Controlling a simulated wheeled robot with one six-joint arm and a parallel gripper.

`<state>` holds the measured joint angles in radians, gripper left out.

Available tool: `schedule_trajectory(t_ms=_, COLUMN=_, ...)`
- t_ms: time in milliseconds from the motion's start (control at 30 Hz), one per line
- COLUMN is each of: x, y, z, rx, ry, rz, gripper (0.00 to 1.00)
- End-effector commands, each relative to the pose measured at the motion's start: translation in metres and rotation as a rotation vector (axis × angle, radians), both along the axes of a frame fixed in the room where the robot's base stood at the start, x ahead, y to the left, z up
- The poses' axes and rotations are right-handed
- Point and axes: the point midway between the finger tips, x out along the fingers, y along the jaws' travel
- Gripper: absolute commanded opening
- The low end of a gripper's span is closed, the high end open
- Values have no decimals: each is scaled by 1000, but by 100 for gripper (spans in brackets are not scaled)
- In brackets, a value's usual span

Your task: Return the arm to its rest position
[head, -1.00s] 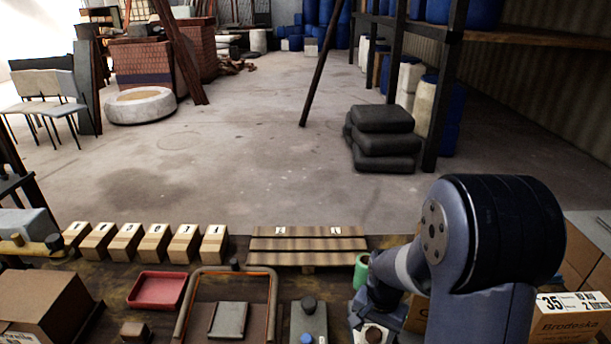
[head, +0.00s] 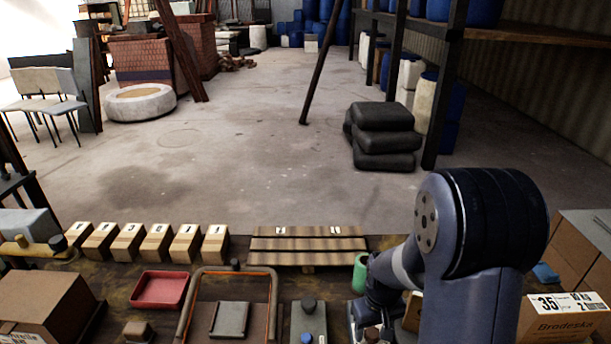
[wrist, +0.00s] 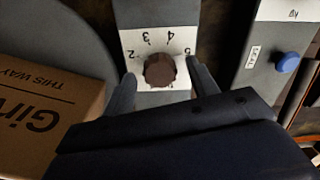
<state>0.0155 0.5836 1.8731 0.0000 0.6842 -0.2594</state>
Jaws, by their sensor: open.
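My arm (head: 470,240) stands at the right of the bench in the head view, bent down toward the bench's front edge. My gripper (wrist: 163,82) shows in the wrist view with its two dark fingers apart. A round brown knob (wrist: 160,70) on a white numbered dial plate (wrist: 133,42) appears between the fingers. There is a gap on each side of the knob, and I cannot tell how far above it the fingertips are. In the head view my gripper is too small and covered to make out.
A control box with a blue button (wrist: 287,62) is beside the dial. A cardboard box (wrist: 45,115) is close on the other side. Numbered wooden blocks (head: 127,243), a red tray (head: 160,289), a green cylinder (head: 361,272) and a labelled carton (head: 560,318) stand on the bench.

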Motion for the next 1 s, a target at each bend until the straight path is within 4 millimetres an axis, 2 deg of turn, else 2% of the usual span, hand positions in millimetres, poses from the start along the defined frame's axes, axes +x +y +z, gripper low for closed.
schedule_trajectory(t_ms=433, x=0, y=0, z=1, rx=0, ry=1, rz=349, gripper=56)
schedule_trajectory(t_ms=700, x=0, y=0, z=23, rx=0, ry=-1, rz=348, gripper=56)
schedule_trajectory(t_ms=1000, x=0, y=0, z=25, rx=0, ry=1, rz=346, gripper=56)
